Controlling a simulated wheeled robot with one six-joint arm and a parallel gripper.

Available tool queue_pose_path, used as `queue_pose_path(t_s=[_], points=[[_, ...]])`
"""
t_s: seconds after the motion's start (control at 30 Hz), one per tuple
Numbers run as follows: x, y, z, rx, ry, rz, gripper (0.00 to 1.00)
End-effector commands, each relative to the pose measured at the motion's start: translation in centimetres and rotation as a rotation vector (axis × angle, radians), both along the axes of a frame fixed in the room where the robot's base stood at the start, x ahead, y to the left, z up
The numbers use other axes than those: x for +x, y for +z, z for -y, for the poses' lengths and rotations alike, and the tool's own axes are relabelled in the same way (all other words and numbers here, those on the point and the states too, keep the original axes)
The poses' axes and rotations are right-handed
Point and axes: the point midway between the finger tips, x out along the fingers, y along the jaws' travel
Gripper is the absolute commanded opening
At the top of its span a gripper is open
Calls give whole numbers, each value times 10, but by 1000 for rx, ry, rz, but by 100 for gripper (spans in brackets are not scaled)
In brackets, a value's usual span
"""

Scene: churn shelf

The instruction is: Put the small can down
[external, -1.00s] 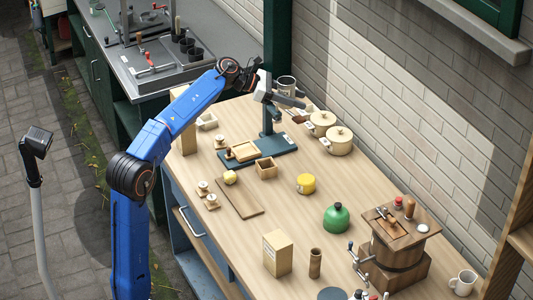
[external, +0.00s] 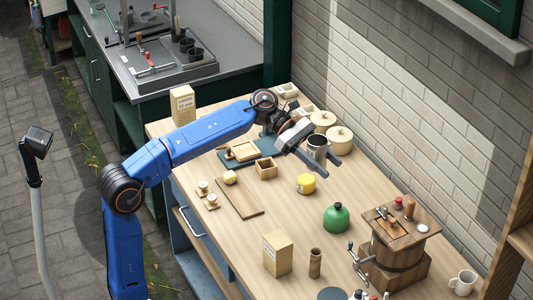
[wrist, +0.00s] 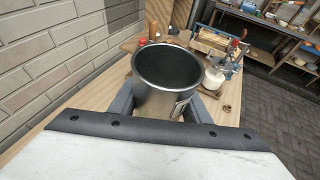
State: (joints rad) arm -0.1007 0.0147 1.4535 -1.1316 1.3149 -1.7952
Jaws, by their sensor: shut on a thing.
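The small can (external: 318,146) is a grey metal cylinder, open at the top with a dark inside. It fills the middle of the wrist view (wrist: 165,98), upright or nearly so, with a pale label on its lower right side. My gripper (external: 325,162) is shut on it, with one finger on each side of the can. The can is over the back part of the wooden table (external: 370,185), in front of two cream pots. Its bottom is hidden, so I cannot tell its height above the table.
Two cream lidded pots (external: 339,140) stand just behind the can. A wooden churn (external: 398,260) stands at the right. Bare table lies right of the pots.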

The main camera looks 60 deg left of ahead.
Motion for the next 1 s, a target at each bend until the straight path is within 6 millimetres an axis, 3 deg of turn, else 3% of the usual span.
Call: queue_pose_path(t_s=[0.1,0.27,0.7,1.0], points=[[-10,-4,17,0,-37,-3,19],[-9,-37,14,0,-32,-5,19],[-9,-156,14,-1,-30,-5,19],[-9,-198,14,0,-30,-3,19]])
